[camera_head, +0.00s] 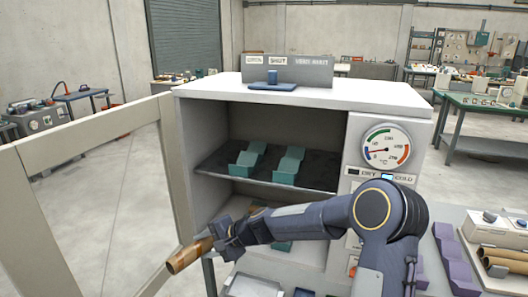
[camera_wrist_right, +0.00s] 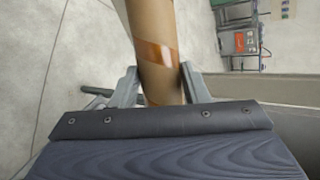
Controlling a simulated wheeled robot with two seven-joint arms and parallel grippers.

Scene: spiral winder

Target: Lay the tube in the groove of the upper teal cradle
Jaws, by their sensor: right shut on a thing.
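The brown cardboard tube (camera_head: 186,258) is in my right gripper (camera_head: 222,238), in front of the open cabinet and low at its left side. In the right wrist view the tube (camera_wrist_right: 152,45) runs between the two fingers (camera_wrist_right: 161,88) and has a glossy orange-brown band. The upper teal cradle (camera_head: 288,166) has two notched blocks on the dark upper shelf inside the cabinet, and its groove is empty. The tube is apart from it, lower and to the left. A lower teal piece (camera_head: 282,246) is mostly hidden behind my right arm. My left gripper is not in view.
The white cabinet (camera_head: 330,97) stands open, with its framed door (camera_head: 90,128) swung out to the left. A dial gauge (camera_head: 386,147) is on its right front. Purple holders (camera_head: 452,250) and more brown tubes (camera_head: 505,262) are at the right. Space above the upper cradle is clear.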

